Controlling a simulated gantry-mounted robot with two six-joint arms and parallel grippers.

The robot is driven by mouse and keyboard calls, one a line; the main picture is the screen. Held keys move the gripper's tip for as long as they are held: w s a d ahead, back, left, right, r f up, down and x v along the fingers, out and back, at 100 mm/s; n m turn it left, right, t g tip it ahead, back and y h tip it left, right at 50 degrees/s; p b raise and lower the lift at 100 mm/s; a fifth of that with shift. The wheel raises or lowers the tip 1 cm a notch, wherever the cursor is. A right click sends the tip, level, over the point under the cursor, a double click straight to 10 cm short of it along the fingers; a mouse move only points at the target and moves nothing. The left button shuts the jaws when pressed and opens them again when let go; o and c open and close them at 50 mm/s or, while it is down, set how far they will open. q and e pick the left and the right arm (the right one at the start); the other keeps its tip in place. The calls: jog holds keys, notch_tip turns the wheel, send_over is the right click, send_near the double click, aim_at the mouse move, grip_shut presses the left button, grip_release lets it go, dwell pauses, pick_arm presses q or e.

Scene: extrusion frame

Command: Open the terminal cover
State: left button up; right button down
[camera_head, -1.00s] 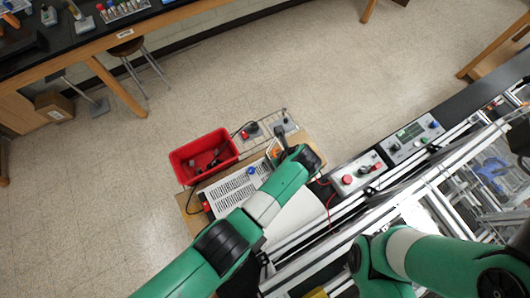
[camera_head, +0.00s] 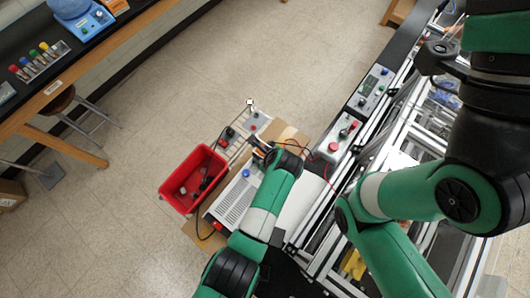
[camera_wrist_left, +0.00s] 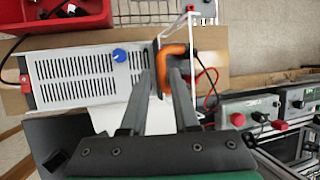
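My left gripper (camera_head: 262,152) is over the far end of the white slotted power supply (camera_head: 236,204). In the left wrist view its two dark fingers (camera_wrist_left: 161,73) reach an orange C-shaped handle (camera_wrist_left: 178,48). Part of the handle lies between the fingertips; I cannot tell whether they press on it. A thin pale upright edge (camera_wrist_left: 192,35), perhaps of a clear cover, stands beside the handle. The terminals are hidden. The power supply (camera_wrist_left: 70,78) has a blue knob (camera_wrist_left: 120,55). My right arm crosses the right of the head view, but its gripper is not visible.
A red bin (camera_head: 186,170) with dark parts stands left of the power supply. A wire rack (camera_head: 240,122) lies beyond it. Control boxes with red knobs (camera_head: 337,143) stand to the right, beside the extrusion frame (camera_head: 330,232). Red wires run close to the gripper.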

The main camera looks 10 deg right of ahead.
pick_arm(q)
jog(key=shift+o, duration=1.3)
jog(key=shift+s+f, duration=0.15)
jog(key=shift+s, duration=0.05)
jog(key=shift+d, duration=0.1)
jog(key=p+v, duration=0.2)
jog(key=v, duration=0.9)
jog(key=shift+r, duration=0.3)
